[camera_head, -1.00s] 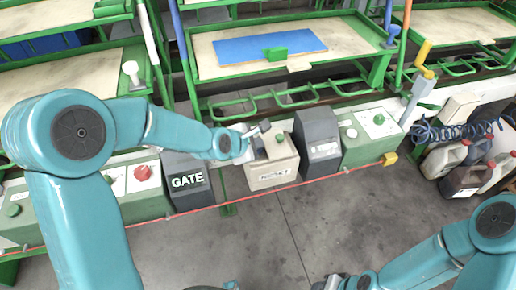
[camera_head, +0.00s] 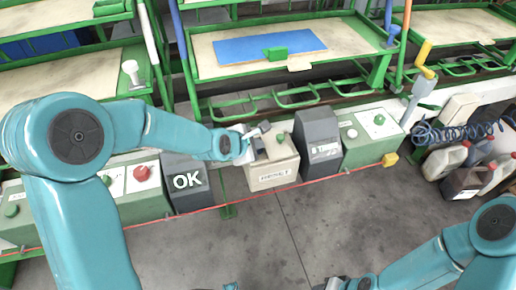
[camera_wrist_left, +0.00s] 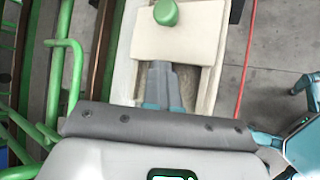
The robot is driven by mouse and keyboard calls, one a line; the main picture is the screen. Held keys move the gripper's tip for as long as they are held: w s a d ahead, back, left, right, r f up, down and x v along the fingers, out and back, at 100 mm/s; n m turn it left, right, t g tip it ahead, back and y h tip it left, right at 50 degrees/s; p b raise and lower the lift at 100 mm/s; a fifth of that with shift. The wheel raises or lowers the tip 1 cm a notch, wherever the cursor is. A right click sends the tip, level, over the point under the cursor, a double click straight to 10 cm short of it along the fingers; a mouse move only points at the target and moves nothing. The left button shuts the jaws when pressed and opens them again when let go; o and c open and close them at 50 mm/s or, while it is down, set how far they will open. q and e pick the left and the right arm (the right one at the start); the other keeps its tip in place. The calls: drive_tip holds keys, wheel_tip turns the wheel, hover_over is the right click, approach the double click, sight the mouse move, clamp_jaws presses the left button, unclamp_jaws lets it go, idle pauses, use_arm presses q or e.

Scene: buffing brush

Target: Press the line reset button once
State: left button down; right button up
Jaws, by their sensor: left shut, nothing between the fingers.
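A cream box (camera_head: 272,172) with a label on its front, apparently reading RESET, stands on the green rail. It has a green button (camera_head: 279,138) on top; the button also shows at the top of the left wrist view (camera_wrist_left: 165,12). My left gripper (camera_wrist_left: 163,68) is shut and empty over the box, its fingertips a little short of the button and apart from it. In the head view, my left gripper (camera_head: 258,150) is at the left of the button. My right gripper (camera_head: 334,284) is only partly visible at the bottom edge.
A dark display (camera_head: 187,182) reads OK at the left of the box. Another grey display (camera_head: 318,140) stands close at the right, its text hard to read. A red button (camera_head: 141,173) and other green buttons sit along the rail. A red cord runs along the front.

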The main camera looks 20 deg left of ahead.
use_arm(q)
drive_tip(key=shift+s+f, duration=0.3)
drive_tip(key=shift+f, duration=0.15)
drive_tip(key=shift+w+r+p, duration=0.15)
drive_tip(key=shift+r+p, duration=0.35)
drive_tip(key=shift+r, duration=0.35)
drive_tip(key=shift+w, duration=0.1)
drive_tip(key=shift+r, duration=0.15)
wheel_tip(320, 180, up, 5)
drive_tip(key=p, duration=0.4)
